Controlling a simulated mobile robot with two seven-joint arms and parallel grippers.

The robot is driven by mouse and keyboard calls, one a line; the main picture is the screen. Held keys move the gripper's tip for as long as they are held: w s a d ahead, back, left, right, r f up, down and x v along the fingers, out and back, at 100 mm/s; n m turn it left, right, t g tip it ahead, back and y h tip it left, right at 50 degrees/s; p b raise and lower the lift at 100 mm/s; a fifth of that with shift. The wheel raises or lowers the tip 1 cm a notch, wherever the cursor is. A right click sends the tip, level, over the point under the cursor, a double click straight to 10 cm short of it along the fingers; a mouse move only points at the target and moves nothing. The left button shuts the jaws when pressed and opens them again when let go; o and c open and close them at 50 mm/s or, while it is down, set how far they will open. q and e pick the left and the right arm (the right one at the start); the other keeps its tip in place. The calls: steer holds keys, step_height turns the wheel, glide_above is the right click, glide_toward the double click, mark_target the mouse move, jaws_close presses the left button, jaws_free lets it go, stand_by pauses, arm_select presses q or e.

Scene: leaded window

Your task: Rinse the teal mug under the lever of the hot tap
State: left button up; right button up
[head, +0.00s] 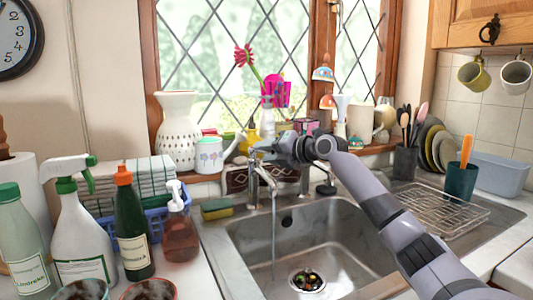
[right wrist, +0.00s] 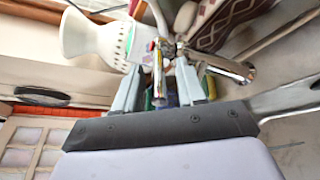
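The chrome tap (head: 262,172) stands behind the sink, and a thin stream of water (head: 273,225) falls from its spout into the basin. My right gripper (head: 268,150) is at the top of the tap. In the right wrist view its fingers (right wrist: 163,88) are apart, with a metal tap lever (right wrist: 158,70) between them; I cannot tell whether they touch it. Two vessels are cut off at the bottom left: one with a dark greenish rim (head: 82,290) and one with a red rim (head: 150,289). I cannot tell whether the greenish one is the teal mug. My left gripper is out of view.
The sink basin (head: 330,235) is empty except for its drain (head: 307,281). Bottles and a soap dispenser (head: 178,228) stand left of it, with a sponge (head: 216,209) at its back left. A wire rack (head: 440,208) and teal tumbler (head: 461,181) stand right. Vases and mugs crowd the sill.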

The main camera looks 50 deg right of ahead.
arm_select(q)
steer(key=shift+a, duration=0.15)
arm_select(e)
steer(key=shift+s+d+b, duration=0.1)
steer(key=shift+s+b, duration=0.2)
steer(key=shift+s, duration=0.15)
arm_select(q)
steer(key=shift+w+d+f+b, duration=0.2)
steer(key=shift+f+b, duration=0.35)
steer(key=shift+b, duration=0.25)
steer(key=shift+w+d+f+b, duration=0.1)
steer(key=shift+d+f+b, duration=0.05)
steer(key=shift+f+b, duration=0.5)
arm_select(e)
steer(key=v, duration=0.6)
steer(key=shift+s, duration=0.2)
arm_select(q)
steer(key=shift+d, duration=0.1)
arm_select(e)
steer(key=shift+r, duration=0.15)
steer(key=o, duration=0.7)
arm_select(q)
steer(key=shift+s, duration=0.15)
